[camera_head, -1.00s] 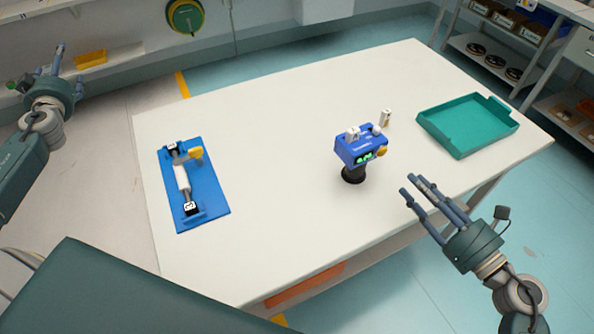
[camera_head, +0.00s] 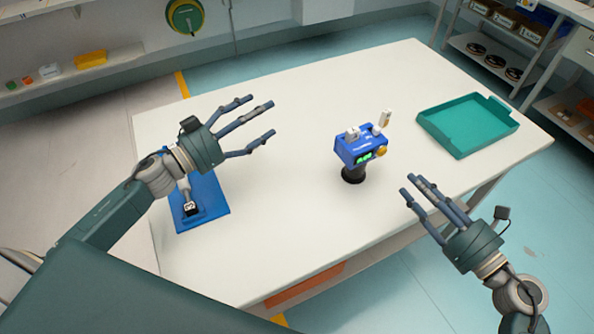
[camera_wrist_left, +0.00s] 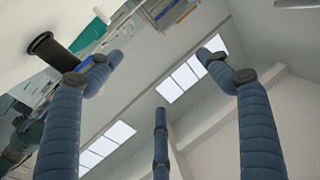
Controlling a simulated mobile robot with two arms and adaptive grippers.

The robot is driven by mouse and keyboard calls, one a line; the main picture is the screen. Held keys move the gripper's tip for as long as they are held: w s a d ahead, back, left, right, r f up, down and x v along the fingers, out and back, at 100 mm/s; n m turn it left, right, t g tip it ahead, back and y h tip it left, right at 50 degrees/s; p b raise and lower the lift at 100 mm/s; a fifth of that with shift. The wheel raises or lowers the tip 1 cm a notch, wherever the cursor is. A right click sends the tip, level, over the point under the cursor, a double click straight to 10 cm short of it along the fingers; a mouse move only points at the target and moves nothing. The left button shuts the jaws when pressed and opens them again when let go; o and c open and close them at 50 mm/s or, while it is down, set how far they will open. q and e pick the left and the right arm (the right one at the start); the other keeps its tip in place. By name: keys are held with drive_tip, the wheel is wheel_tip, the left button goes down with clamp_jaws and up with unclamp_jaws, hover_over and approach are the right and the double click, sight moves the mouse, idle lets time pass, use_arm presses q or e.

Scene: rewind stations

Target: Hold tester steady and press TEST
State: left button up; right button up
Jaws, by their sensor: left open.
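The tester (camera_head: 358,149) is a blue box with a green lit display, a yellow knob on its right side and white parts on top. It stands upright on a black round base (camera_head: 353,174) on the white table. I cannot tell which part is TEST. My left gripper (camera_head: 262,117) is open and empty, left of the tester and apart from it, fingers pointing right. Its fingers also show in the left wrist view (camera_wrist_left: 160,110), with a black cylinder (camera_wrist_left: 52,50) that looks like the tester's base. My right gripper (camera_head: 411,186) is open and empty, right of the tester, near the table's front edge.
A blue fixture (camera_head: 212,202) lies at the table's left, partly hidden by my left arm. A teal tray (camera_head: 468,124) sits at the far right. The white table (camera_head: 290,190) is clear between fixture and tester. Shelves with bins (camera_head: 500,25) stand at the back right.

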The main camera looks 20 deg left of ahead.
sight(343, 152)
use_arm(q)
drive_tip(key=s+d+f+g+h, duration=0.25)
drive_tip(key=s+d+f, duration=0.25)
drive_tip(key=s+d, duration=0.6)
drive_tip(key=shift+y, duration=0.25)
drive_tip(key=x, duration=1.3)
drive_tip(key=shift+d+f, duration=0.2)
drive_tip(key=shift+f, duration=0.05)
drive_tip(key=c, duration=1.7)
drive_tip(key=shift+c, duration=0.3)
use_arm(e)
clamp_jaws()
use_arm(q)
drive_tip(key=shift+r, duration=0.1)
